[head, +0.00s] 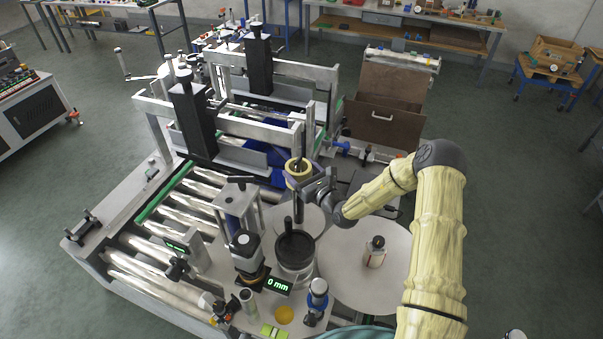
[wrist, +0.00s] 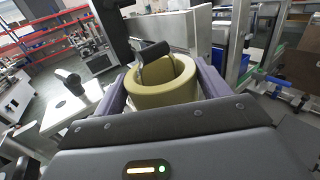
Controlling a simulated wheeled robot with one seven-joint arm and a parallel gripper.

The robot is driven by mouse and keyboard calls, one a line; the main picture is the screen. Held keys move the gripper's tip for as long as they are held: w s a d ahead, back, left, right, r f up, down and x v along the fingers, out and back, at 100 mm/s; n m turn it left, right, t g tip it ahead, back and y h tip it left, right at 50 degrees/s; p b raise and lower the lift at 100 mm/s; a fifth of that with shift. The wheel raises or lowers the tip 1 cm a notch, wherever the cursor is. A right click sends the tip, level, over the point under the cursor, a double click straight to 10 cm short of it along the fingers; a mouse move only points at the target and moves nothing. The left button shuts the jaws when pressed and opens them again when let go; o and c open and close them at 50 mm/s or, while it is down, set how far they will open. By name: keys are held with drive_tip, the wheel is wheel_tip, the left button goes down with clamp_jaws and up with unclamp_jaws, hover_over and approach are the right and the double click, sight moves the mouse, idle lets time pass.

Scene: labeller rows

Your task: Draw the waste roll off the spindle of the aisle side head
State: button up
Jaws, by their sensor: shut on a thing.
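The waste roll is a yellow-tan ring with a hollow core. In the head view the waste roll (head: 298,172) is up beside the conveyor, at the end of my arm. In the wrist view the waste roll (wrist: 160,95) sits between the two fingers of my gripper (wrist: 165,80), which is shut on it from both sides. In the head view my gripper (head: 308,182) reaches it from the right. A dark upright post (head: 299,207) stands just below the roll. A black cylindrical piece (wrist: 154,52) shows at the roll's opening. I cannot tell whether the spindle is still inside the core.
A large pale disc (head: 340,270) lies right of the post, beside a black-topped cylinder (head: 295,248). The roller conveyor (head: 150,265) lies to the left. Metal frames with black columns (head: 190,120) stand behind. Open floor (head: 510,170) lies to the right.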

wheel_tip(320, 180, up, 16)
drive_tip(key=shift+f, duration=0.25)
idle(4.0)
idle(0.3)
